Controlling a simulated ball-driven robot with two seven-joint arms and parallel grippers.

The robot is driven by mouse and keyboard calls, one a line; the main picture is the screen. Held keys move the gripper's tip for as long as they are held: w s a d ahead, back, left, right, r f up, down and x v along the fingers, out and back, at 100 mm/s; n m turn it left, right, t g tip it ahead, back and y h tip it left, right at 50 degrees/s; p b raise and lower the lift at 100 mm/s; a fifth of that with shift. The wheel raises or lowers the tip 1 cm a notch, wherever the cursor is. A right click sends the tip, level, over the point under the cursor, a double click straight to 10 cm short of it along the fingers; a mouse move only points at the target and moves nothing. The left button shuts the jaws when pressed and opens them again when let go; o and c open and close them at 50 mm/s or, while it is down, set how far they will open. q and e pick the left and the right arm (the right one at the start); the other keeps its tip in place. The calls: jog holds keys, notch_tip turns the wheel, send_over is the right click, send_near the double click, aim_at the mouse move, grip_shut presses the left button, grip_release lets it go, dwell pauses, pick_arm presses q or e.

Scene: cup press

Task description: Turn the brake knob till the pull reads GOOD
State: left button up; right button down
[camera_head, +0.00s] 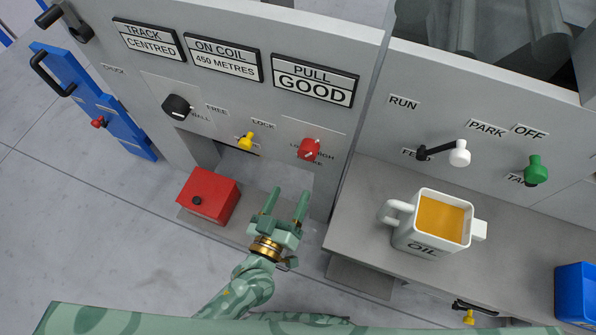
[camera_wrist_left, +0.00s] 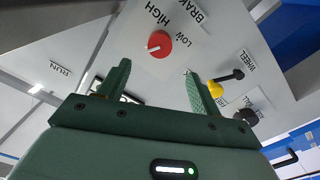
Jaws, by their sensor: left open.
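The red brake knob (camera_head: 308,150) is on the grey panel, with a white pointer line, between partly covered LOW and HIGH labels. My right gripper is not in view.
A yellow lock knob (camera_head: 245,141) and a black knob (camera_head: 177,106) sit left of the red knob. A red box (camera_head: 208,195) stands below them. An oil jug (camera_head: 433,222) stands on the grey ledge at right, below a white-tipped lever (camera_head: 458,152) and green tap (camera_head: 536,169).

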pick_arm(q)
jog(key=v, duration=0.4)
jog(key=shift+s+p, duration=0.2)
jog(key=shift+p, duration=0.15)
jog(key=shift+a+f, duration=0.1)
